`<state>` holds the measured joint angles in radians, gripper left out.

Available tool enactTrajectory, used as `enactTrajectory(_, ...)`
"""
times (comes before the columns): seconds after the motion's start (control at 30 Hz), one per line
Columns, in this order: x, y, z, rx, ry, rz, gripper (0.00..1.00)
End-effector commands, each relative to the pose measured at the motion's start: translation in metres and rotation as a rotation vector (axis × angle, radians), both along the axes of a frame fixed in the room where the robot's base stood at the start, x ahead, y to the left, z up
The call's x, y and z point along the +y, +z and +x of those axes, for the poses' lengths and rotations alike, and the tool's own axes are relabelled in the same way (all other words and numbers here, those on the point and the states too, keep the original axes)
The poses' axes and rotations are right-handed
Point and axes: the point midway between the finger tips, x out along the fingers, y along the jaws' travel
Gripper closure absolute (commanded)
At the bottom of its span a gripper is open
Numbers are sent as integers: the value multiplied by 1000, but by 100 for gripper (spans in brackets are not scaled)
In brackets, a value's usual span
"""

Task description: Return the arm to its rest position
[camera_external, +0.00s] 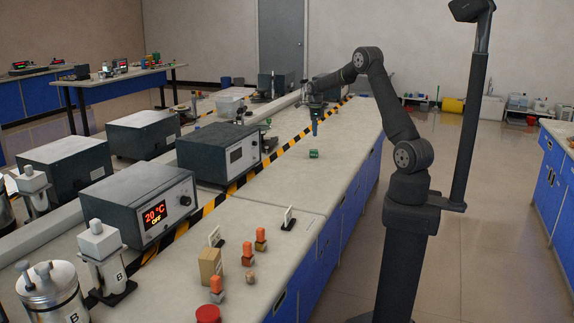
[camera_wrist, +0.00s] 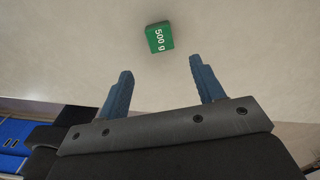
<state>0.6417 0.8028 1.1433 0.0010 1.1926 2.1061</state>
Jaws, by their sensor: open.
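My gripper (camera_external: 314,126) hangs over the bench top with its fingers pointing down, and my arm reaches out to it from the right. In the wrist view my gripper (camera_wrist: 158,85) shows two blue fingers spread apart with nothing between them. A green block marked "500 g" (camera_wrist: 160,37) lies on the bench beyond the fingertips, apart from them. The same green block (camera_external: 314,154) shows in the external view just below my gripper, on the bench top.
A yellow-black striped line (camera_external: 238,184) runs along the bench. Left of it stand grey instrument boxes, one reading 20 °C (camera_external: 140,203). Nearer are small orange-topped pieces (camera_external: 247,252), a tan block (camera_external: 210,268) and a red button (camera_external: 208,314). Bench around the green block is clear.

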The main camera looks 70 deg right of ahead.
Motion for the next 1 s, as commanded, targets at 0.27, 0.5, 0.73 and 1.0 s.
enactTrajectory(0.27, 0, -42, -1, 3, 0, 3, 38)
enactTrajectory(0.5, 1, -90, -1, 4, 0, 3, 38)
enactTrajectory(0.73, -1, -111, 1, -3, 0, -2, 38)
enactTrajectory(1.0, 0, -85, 0, 0, 0, 0, 38)
